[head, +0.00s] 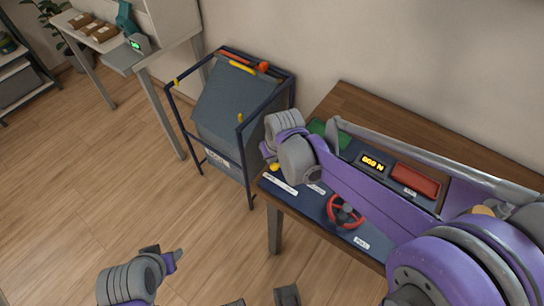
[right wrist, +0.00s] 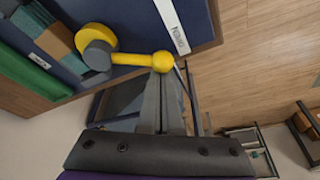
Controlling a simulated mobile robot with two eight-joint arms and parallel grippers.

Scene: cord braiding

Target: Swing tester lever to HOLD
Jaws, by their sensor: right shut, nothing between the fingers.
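The tester's lever shows in the right wrist view as a yellow arm (right wrist: 130,60) with a ball knob (right wrist: 162,61) and a round yellow-and-grey hub (right wrist: 98,48). In the head view only a bit of yellow (head: 274,167) shows at the tester's near left corner. My right gripper (right wrist: 161,78) is shut and empty, its fingertips right at the knob; contact is unclear. In the head view my right wrist hides this gripper's fingers. My left arm's end (head: 176,255) is low in the head view, away from the bench; its finger state is unclear.
The tester panel on the wooden bench (head: 355,97) has a red handwheel (head: 345,211), a lit display (head: 372,163) and a red block (head: 415,180). A blue-framed cart (head: 228,115) stands left of the bench. Another table (head: 165,25) is at the back left. The floor (head: 90,190) is clear.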

